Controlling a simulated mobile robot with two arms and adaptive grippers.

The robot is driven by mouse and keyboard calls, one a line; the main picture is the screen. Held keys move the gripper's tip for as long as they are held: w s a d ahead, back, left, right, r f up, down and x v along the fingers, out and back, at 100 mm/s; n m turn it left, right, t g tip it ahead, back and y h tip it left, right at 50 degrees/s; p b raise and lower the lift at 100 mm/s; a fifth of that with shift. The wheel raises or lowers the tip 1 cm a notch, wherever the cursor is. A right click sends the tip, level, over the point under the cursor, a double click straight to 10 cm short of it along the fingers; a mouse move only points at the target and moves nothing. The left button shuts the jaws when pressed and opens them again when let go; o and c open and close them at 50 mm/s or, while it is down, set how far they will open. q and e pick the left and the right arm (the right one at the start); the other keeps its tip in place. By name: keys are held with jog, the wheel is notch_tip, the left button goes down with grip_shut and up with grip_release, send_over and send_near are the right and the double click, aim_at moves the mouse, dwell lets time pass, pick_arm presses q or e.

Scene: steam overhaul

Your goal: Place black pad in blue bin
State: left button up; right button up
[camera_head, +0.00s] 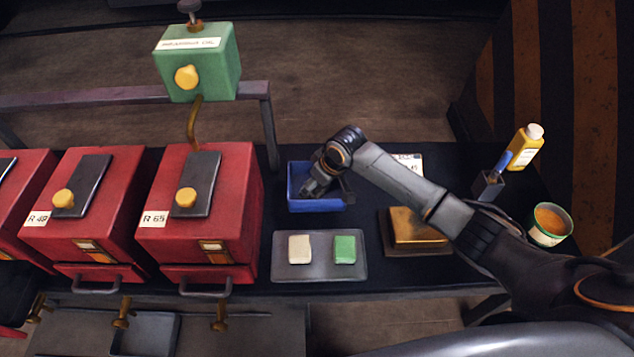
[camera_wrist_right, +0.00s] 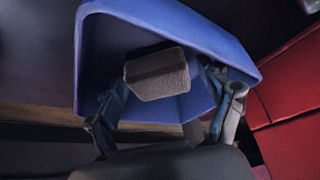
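The blue bin (camera_head: 318,206) stands on the dark table right of the red boxes. My right gripper (camera_head: 312,188) reaches down into it. In the right wrist view the blue bin (camera_wrist_right: 195,28) surrounds a grey-brown block (camera_wrist_right: 157,76), which looks like the black pad under the light. The pad lies between my right fingers (camera_wrist_right: 168,88), with a gap at the right finger. The fingers look spread, not clamped on it. In the head view the gripper hides the pad. My left gripper is not in view.
A grey tray (camera_head: 320,271) with a cream pad (camera_head: 299,249) and a green pad (camera_head: 345,249) lies in front of the bin. Red boxes (camera_head: 238,215) stand left. A brown block (camera_head: 413,226), yellow bottle (camera_head: 524,147) and open tin (camera_head: 549,226) are at right.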

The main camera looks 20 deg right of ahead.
jog(key=shift+s+d+r, duration=0.1)
jog(key=shift+r, duration=0.4)
jog(key=p+v, duration=0.1)
jog(key=v, duration=1)
jog(key=shift+s, duration=0.2)
